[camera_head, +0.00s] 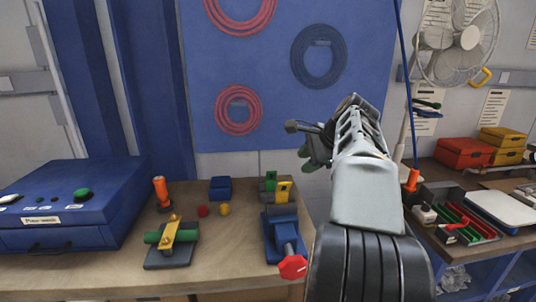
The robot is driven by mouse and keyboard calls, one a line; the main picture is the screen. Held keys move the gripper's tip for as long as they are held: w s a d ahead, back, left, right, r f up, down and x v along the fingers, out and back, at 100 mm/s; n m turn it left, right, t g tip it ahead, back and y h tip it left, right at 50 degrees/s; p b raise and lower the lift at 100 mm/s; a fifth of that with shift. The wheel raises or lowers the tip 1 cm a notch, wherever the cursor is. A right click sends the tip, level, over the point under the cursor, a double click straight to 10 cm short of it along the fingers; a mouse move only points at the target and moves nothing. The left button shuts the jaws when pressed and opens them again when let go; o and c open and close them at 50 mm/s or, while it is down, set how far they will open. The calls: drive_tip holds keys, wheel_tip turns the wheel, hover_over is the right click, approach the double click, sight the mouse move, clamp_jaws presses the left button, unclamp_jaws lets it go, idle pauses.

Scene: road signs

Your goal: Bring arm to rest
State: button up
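My arm rises from the bottom right of the view, in front of the gap between two benches. My gripper (312,140) is at its far end, raised above the bench tops and in front of the blue wall panel. The fingers are dark and partly hidden behind the arm link, so I cannot tell whether they are open or shut. A dark green patch shows beside the fingers; I cannot tell what it is.
The left bench (110,270) bears a blue box (60,215), a green cylinder with a yellow clamp (170,235), and a blue device with a red octagonal end (291,267). The right bench holds a tray (455,222), red case (464,152) and fan (455,40).

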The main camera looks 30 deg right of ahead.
wheel_tip(320, 180, down, 10)
drive_tip(key=s+a+r+n+g+h, duration=0.1)
drive_tip(key=s+a+n+g, duration=0.1)
drive_tip(key=n, duration=0.5)
drive_tip(key=s+a+f+n, duration=0.2)
drive_tip(key=a+f+n, duration=0.2)
drive_tip(key=a, duration=0.3)
drive_tip(key=s+a+f+n+g, duration=0.1)
drive_tip(key=s+a+f+n, duration=0.2)
drive_tip(key=a+n, duration=0.3)
drive_tip(key=s+a+f+n, duration=0.2)
drive_tip(key=a+f+n, duration=0.3)
drive_tip(key=a, duration=0.5)
drive_tip(key=shift+s+a+g+h, duration=0.2)
drive_tip(key=shift+a+g+h, duration=0.05)
drive_tip(key=shift+g+h, duration=0.05)
